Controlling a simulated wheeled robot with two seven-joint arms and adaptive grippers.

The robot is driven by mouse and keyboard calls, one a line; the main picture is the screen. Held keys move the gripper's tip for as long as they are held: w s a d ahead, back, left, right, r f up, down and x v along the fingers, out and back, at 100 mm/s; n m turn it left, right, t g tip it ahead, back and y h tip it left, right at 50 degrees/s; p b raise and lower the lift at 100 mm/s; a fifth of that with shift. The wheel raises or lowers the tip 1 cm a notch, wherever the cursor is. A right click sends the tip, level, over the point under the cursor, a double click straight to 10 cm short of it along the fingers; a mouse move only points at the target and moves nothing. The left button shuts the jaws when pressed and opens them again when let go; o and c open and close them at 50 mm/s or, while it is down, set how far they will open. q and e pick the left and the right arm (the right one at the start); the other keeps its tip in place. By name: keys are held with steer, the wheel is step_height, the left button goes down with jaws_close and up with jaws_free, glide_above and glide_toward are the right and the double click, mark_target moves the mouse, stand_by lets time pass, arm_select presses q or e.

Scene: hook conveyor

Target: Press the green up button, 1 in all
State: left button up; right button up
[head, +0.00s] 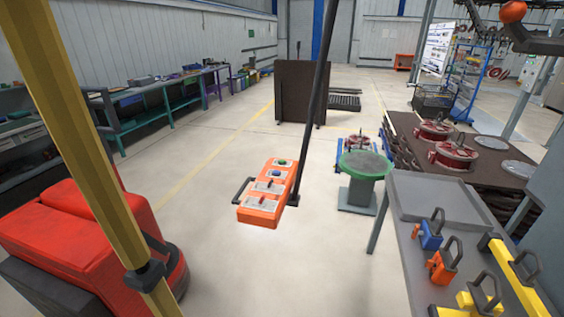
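An orange control pendant (260,207) hangs near the middle of the head view at the lower end of a dark slanted pole (312,110). Its upper face carries light grey plates with buttons. The green button (282,162) is at the far end of the face, and a blue button (276,174) is just nearer. Other buttons on the nearer plates are too small to tell apart. A dark handle (238,188) sticks out from the pendant's left side. Neither of my grippers is in view, and nothing is seen touching the pendant.
A yellow post (85,130) and a red machine (70,225) stand at left. A green-topped stand (364,164) is right of the pendant. A grey table (400,235) with colored hooked parts is at lower right. The floor around the pendant looks open.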

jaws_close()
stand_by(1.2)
